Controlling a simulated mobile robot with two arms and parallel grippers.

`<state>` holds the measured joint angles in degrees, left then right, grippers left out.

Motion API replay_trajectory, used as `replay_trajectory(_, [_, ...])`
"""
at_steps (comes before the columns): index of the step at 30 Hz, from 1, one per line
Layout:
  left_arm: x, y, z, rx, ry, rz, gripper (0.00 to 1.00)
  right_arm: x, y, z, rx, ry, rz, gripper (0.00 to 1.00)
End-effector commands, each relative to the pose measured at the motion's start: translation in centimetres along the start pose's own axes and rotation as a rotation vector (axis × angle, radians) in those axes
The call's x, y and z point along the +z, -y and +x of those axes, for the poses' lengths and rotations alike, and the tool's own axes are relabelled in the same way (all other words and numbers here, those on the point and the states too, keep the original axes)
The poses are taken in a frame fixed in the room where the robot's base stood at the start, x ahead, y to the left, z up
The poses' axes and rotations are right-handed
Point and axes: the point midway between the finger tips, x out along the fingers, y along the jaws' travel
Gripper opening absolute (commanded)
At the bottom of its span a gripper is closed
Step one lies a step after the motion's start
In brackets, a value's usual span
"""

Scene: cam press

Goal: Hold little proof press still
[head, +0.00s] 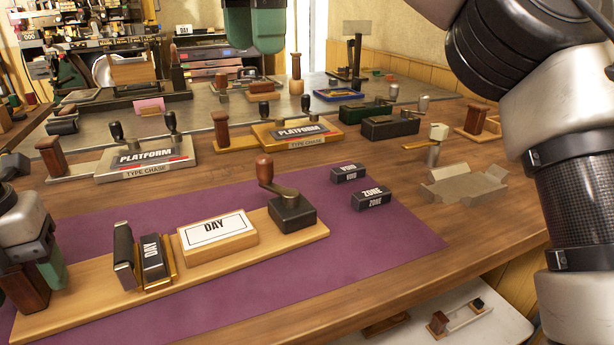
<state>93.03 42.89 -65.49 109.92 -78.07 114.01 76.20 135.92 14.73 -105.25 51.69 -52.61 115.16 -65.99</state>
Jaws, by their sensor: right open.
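The little proof press has a long pale wooden base (90,312) lying on a purple mat. On the base are a DAY type block (152,258) in a brass holder beside a black plate, a white DAY card block (218,236), and a black cam block with a crank and brown knob (292,212). A dark red-brown grip post (25,287) stands at its left end. My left gripper (48,266) is at this post, with one green finger beside it; the other is hidden. My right gripper (255,38) is open and empty, high above the back of the table.
Two black ZONE type blocks (371,199) (348,173) lie on the mat's right. Behind stand two PLATFORM presses (150,157) (292,132) and a metal cradle (465,186). The purple mat (350,245) is bare at the front right.

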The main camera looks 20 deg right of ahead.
Motion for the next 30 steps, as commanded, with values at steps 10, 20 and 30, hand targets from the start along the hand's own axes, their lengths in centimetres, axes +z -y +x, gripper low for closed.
replay_trajectory(10, [0.0,0.0,-1.5,0.0,0.001,0.0,0.6,0.0,0.0,-1.2,0.0,0.0,0.0,0.62])
replay_trajectory(20, [0.0,0.0,-3.6,-0.001,0.001,-0.001,0.6,0.0,0.0,-2.8,0.0,0.0,0.0,0.62])
replay_trajectory(30, [0.0,0.0,-5.6,0.0,0.001,-0.001,0.6,0.0,0.0,-4.6,0.0,0.0,0.0,0.62])
